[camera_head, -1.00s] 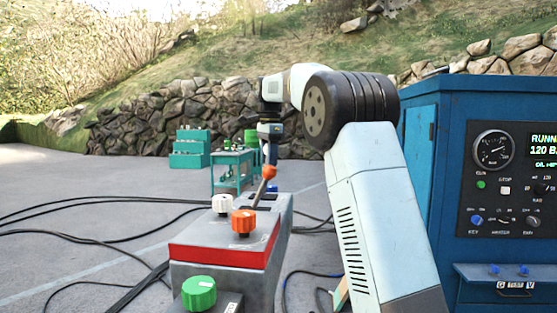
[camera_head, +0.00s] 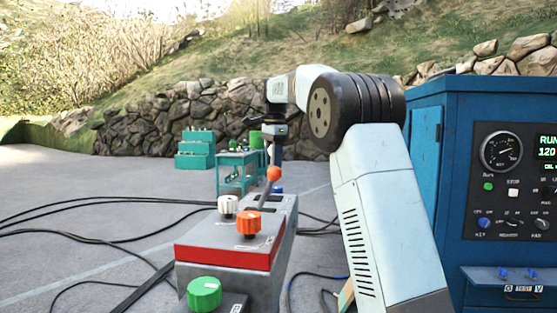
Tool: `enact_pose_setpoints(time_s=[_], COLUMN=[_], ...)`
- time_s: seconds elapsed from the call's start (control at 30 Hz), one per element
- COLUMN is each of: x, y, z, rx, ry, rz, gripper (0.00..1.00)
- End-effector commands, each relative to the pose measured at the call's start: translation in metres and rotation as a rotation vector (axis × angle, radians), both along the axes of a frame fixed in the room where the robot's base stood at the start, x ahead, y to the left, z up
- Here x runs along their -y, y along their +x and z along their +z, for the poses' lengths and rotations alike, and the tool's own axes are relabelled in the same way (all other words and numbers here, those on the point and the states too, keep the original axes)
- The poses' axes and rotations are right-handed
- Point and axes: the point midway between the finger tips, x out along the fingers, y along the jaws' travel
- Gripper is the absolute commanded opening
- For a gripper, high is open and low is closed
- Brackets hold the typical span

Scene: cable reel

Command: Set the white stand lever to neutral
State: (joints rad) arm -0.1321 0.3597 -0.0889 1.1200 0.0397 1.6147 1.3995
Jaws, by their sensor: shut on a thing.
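A grey console with a red band (camera_head: 225,257) stands in front of me. On its top are a white knob (camera_head: 228,205), an orange knob (camera_head: 248,223) and a lever with an orange ball (camera_head: 274,173), which leans to the right. I cannot make out a separate white lever. My gripper (camera_head: 277,155) points down at the console's far end, behind the orange ball. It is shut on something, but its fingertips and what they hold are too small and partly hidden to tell. A small blue part (camera_head: 278,188) shows just below it.
A green knob (camera_head: 204,293) is at the near front. A blue control cabinet (camera_head: 425,150) stands to the right, close to my arm. A teal table (camera_head: 238,170) and teal steps (camera_head: 195,150) stand behind. Black cables (camera_head: 110,239) lie on the ground at left.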

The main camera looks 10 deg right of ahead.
Motion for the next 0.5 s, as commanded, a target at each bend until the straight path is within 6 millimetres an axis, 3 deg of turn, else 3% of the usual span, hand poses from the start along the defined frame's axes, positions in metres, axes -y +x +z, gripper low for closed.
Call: enact_pose_setpoints(time_s=[0.03,0.07,0.3,0.47,0.5], x=[-0.001,-0.001,0.001,0.001,-0.012], y=[-0.001,-0.001,0.0,0.0,0.0], z=[0.003,0.003,0.002,0.001,0.002], rx=[0.006,0.006,0.003,0.002,0.003], ry=[0.002,0.002,0.002,0.001,0.001], rz=[0.001,0.001,-0.001,-0.002,-0.001], gripper=[0.0,0.45,0.68,0.68,0.68])
